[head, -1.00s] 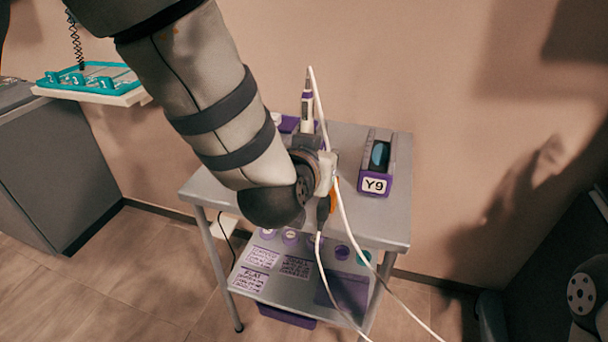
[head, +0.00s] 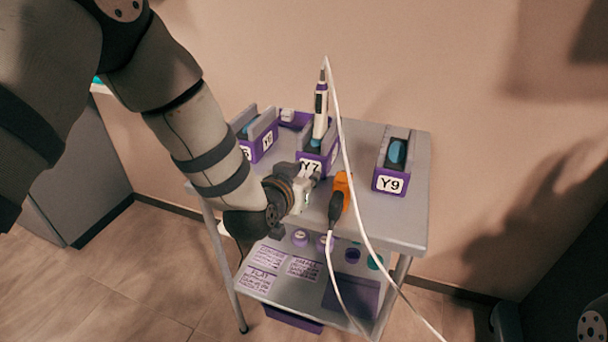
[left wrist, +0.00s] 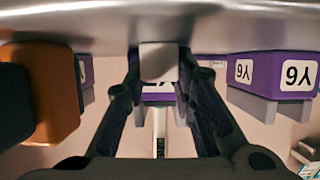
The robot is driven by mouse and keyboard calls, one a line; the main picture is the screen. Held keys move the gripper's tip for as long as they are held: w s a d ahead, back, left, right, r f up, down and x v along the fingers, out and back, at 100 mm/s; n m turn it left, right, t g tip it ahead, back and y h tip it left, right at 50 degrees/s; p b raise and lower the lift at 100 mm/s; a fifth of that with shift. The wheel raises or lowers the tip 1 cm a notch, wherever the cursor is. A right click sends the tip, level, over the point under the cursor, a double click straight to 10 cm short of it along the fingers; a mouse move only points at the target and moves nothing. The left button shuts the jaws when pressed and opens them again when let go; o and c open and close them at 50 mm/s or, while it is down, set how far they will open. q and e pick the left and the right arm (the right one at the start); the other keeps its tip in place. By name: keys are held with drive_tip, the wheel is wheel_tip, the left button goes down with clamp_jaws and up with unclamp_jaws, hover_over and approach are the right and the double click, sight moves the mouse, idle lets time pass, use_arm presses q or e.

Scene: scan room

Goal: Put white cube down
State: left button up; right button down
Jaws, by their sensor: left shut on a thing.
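The white cube (left wrist: 158,60) sits between the fingertips of my left gripper (left wrist: 158,72) in the left wrist view, which shows the scene upside down. The gripper is shut on it. In the head view my left gripper (head: 311,178) is low over the grey cart top (head: 375,222), in front of the purple Y7 holder (head: 309,166). The cube is not clearly visible there. I cannot tell whether it touches the cart top. My right gripper is not in view.
A white-and-purple probe stands in the Y7 holder, its white cable (head: 346,150) hanging over the cart front. The Y9 holder (head: 391,184) stands right. An orange-and-black tool (head: 339,198) is close right of my gripper. More purple holders (head: 263,146) stand left.

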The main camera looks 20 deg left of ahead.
use_arm(q)
drive_tip(key=o, duration=0.9)
drive_tip(key=shift+o, duration=0.2)
